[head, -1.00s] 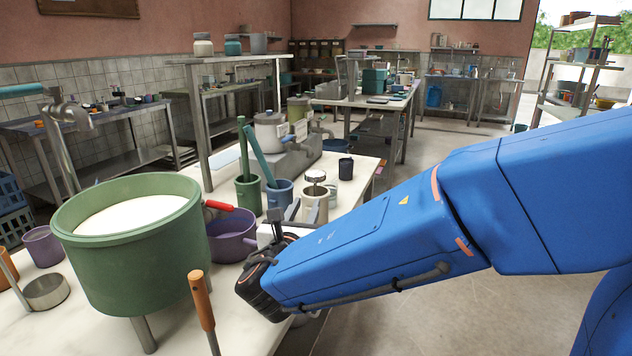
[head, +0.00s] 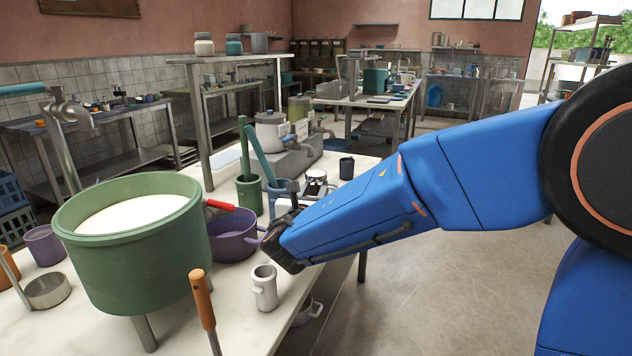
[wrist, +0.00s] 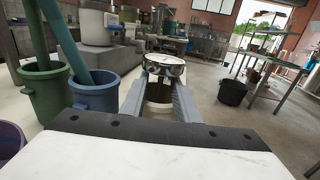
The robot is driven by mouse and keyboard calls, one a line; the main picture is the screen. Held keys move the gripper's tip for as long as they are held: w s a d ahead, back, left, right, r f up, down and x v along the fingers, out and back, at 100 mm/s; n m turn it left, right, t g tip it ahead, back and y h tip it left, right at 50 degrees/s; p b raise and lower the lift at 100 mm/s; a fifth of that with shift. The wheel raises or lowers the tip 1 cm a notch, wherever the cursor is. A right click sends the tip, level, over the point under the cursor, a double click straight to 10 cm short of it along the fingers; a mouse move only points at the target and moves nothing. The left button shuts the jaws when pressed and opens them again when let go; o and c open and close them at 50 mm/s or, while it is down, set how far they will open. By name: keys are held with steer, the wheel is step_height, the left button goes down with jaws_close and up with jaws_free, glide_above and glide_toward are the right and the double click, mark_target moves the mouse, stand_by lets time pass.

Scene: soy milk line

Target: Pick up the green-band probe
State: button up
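A probe with a round pale dial (head: 316,175) stands upright in a cream cup; my gripper hides most of the cup in the head view. In the wrist view the dial (wrist: 165,64) is straight ahead, with the cup (wrist: 158,92) below it. No green band is clear on it, so I cannot tell its colour marking. My gripper (wrist: 165,78) is open, with one finger on each side of the dial and cup. I cannot tell whether the fingers touch anything. In the head view my gripper (head: 286,203) is low over the bench, partly hidden by my own wrist.
A green pot (wrist: 45,92) and a blue pot (wrist: 97,92), each holding a stick, stand close on the left. A dark cup (head: 346,168) stands beyond. A purple pan (head: 232,236), pale mug (head: 264,288) and large green vat (head: 130,250) are nearer.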

steer(key=shift+w+d, duration=0.15)
steer(key=shift+w, duration=0.55)
jaws_close()
steer(key=shift+r, duration=0.1)
